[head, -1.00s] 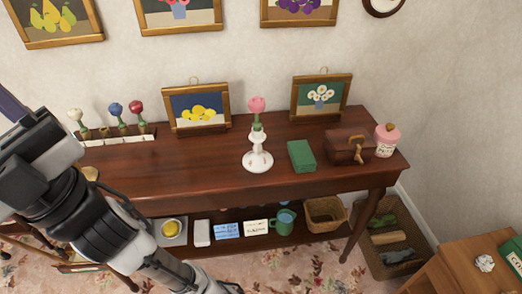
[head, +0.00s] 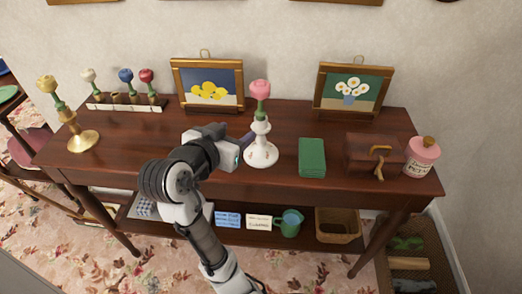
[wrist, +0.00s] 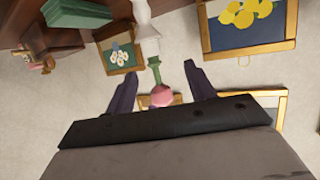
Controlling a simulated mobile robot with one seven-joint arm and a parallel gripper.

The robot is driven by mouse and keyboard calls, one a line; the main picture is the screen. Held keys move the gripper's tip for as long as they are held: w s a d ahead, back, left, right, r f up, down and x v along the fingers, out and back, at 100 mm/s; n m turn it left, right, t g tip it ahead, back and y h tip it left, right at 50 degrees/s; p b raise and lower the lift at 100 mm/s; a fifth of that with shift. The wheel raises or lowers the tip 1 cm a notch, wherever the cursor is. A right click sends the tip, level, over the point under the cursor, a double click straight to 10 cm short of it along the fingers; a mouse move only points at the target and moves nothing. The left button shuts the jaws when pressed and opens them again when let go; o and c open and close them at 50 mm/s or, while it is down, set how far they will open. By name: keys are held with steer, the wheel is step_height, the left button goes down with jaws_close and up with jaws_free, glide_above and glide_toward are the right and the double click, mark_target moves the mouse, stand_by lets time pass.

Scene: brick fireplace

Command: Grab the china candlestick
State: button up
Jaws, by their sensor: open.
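The white china candlestick (head: 261,151) stands upright on the dark wooden sideboard (head: 230,184), with a pink rose (head: 260,90) on a green stem in its top. In the wrist view the candlestick (wrist: 146,30) appears upside down, beyond the fingertips. There my gripper (wrist: 160,72) is open, with the rose (wrist: 162,96) and green stem showing between its two dark fingers. I cannot tell whether a finger touches the candlestick.
A green box (head: 312,158), a brown case (head: 374,155) and a pink jar (head: 421,157) stand to the right. Framed pictures (head: 207,84) lean behind. A brass candlestick (head: 82,139) and a rack of flowers (head: 125,105) are at the left.

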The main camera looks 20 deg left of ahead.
mark_target(257, 129)
steer(key=shift+m+g+h, duration=0.3)
steer(key=x, duration=0.5)
steer(key=d+f+x, duration=0.1)
steer(key=x, duration=0.1)
steer(key=shift+f, duration=0.2)
steer(key=shift+p+x, duration=0.9)
steer(key=shift+x, duration=2.3)
steer(key=shift+s+f, duration=0.1)
steer(key=shift+f, duration=0.05)
jaws_close()
